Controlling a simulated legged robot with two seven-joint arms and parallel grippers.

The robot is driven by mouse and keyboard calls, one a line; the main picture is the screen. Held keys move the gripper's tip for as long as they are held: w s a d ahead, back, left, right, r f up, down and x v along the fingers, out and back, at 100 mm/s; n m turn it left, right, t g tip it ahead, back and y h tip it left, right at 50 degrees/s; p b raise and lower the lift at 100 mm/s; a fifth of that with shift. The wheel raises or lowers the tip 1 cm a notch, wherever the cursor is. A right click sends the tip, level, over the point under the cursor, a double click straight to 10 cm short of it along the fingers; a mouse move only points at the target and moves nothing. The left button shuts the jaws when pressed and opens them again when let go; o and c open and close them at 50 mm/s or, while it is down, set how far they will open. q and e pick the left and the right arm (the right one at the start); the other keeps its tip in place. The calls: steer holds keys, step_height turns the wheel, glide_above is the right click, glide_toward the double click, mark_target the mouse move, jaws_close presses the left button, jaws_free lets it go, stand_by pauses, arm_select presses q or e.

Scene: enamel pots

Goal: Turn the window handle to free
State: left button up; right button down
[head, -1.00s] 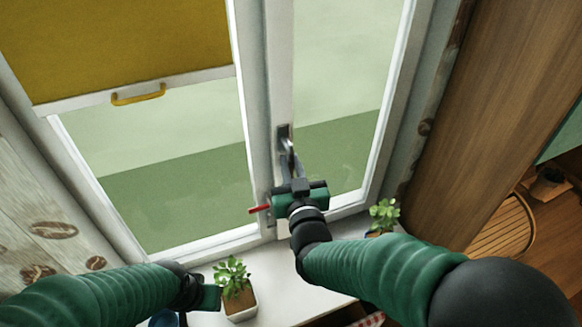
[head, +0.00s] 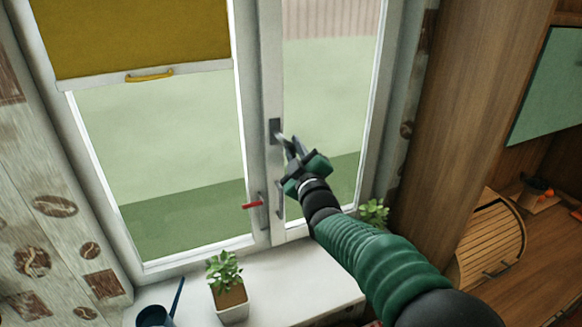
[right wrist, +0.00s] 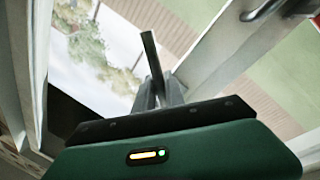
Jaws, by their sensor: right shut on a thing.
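The window handle has a dark base plate (head: 275,131) on the middle white window frame, in the head view. Its grey lever (head: 282,138) slants down to the right from the plate. My right gripper (head: 292,147) is shut on the lever's outer part and hides its end in the head view. In the right wrist view the lever shows as a dark bar (right wrist: 152,58) standing up between the two grey fingers (right wrist: 159,94). My left gripper is out of view.
A red-tipped catch (head: 252,205) sits lower on the frame. A potted plant (head: 229,298) and a blue watering can (head: 155,316) stand on the white sill (head: 285,285). Another plant (head: 374,212) is right of my right arm. A yellow blind (head: 135,35) covers the upper left pane.

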mark_target(290, 125)
steer(key=n+b, duration=0.2)
steer(key=n, duration=0.1)
steer(key=n+y+b, duration=0.1)
steer(key=shift+w+d+r+b, duration=0.2)
steer(key=shift+d+r+b, duration=0.05)
steer(key=shift+d+b, duration=0.15)
steer(key=n+b, duration=0.1)
steer(key=r+n+y+b, duration=0.1)
steer(key=n, duration=0.1)
steer(key=shift+d, duration=0.1)
steer(key=shift+w+r+n+y+b, duration=0.1)
steer(key=shift+r+n+y+b, duration=0.2)
steer(key=shift+n, duration=0.55)
steer(key=shift+r+n+y+b, duration=0.1)
steer(key=shift+r+n+b, duration=0.25)
steer(key=shift+n, duration=0.5)
steer(key=c, duration=1.4)
jaws_free()
